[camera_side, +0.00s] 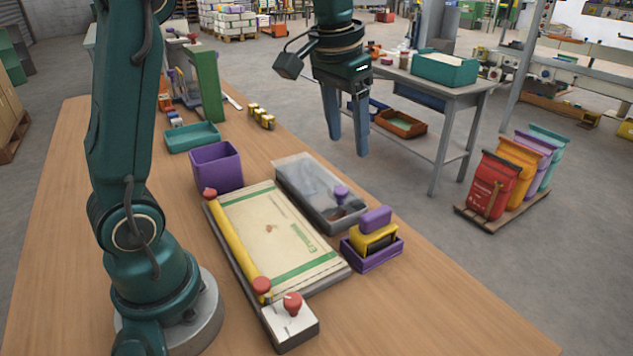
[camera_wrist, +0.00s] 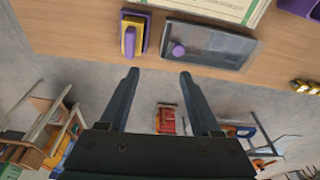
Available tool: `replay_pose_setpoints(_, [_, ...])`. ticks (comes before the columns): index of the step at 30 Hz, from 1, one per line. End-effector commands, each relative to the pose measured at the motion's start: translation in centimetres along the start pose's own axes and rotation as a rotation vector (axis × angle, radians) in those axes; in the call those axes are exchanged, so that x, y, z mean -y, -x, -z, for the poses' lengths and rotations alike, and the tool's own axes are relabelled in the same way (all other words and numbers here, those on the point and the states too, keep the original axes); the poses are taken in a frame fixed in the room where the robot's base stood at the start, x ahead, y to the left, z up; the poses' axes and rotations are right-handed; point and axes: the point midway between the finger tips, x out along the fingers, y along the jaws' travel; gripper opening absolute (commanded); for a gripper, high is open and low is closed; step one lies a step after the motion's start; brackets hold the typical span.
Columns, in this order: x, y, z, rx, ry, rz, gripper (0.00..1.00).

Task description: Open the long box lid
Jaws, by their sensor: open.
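The long box (camera_side: 330,221) is a low grey box on the wooden table. Its clear lid (camera_side: 305,177) lies over it, with a purple knob (camera_side: 341,192) near the end closer to the side camera. In the wrist view the lid (camera_wrist: 222,45) and knob (camera_wrist: 178,49) show near the top, ahead of my fingertips. Dark and brownish contents show dimly through the lid. My gripper (camera_side: 348,150) is open and empty, fingers pointing down, above and beyond the box in the side view. In the wrist view my gripper (camera_wrist: 158,75) is apart from the box and knob.
A sack board (camera_side: 285,235) with a yellow bar lies left of the box. A purple tray (camera_side: 372,255) holding a yellow and purple block stands close to the knob end. A purple bin (camera_side: 216,167) stands behind. The table's front right is clear.

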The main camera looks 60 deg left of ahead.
Motion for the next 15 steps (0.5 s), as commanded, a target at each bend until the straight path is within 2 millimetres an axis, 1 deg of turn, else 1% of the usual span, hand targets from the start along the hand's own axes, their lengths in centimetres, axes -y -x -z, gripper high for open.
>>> replay_pose_setpoints(1, [-0.3,0.7,-0.4,-0.018,-0.008,0.0,0.65])
replay_pose_setpoints(6, [-1.1,2.4,-1.8,-0.067,-0.027,-0.003,0.65])
replay_pose_setpoints(15, [-2.3,4.4,-4.6,-0.143,-0.056,-0.01,0.65])
